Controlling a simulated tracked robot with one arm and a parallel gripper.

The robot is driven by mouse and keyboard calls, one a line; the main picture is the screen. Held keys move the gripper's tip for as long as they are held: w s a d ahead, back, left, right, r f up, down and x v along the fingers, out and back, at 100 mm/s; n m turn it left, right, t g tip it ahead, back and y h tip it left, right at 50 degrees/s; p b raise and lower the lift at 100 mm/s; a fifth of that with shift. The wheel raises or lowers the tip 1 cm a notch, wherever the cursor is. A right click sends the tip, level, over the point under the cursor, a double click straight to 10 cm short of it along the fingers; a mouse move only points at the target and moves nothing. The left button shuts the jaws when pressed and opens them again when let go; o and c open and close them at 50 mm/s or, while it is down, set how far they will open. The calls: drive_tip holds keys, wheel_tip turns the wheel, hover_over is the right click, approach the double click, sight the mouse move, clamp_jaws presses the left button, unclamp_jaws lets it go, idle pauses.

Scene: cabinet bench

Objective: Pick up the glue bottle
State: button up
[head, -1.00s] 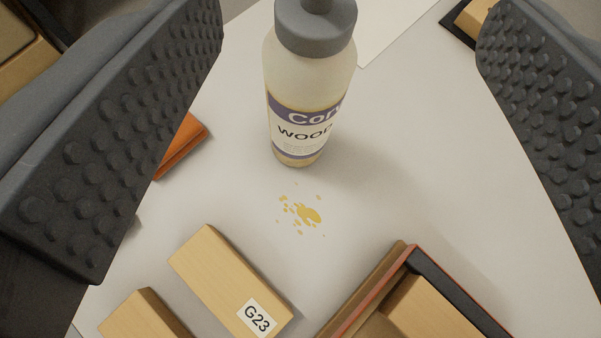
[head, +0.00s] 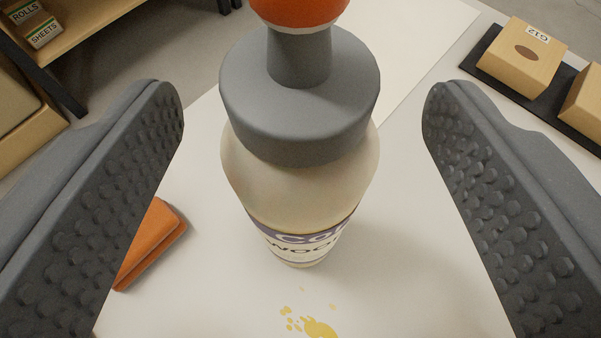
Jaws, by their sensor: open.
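The glue bottle (head: 300,180) stands upright on the white bench top in the middle of the head view. It has a cream body, a purple and white label, a grey cap and an orange tip cut off by the top edge. My gripper (head: 303,115) is open, with one dark studded finger to the left of the bottle and one to the right. A gap shows between each finger and the bottle in the picture.
Yellow spilled drops (head: 318,328) lie in front of the bottle. An orange block-like item (head: 152,243) lies at left, partly behind the left finger. A dark tray (head: 484,66) with wooden blocks (head: 524,58) is at upper right. A pale sheet (head: 425,60) lies behind the bottle.

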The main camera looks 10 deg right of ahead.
drive_tip(key=shift+x, duration=2.6)
clamp_jaws()
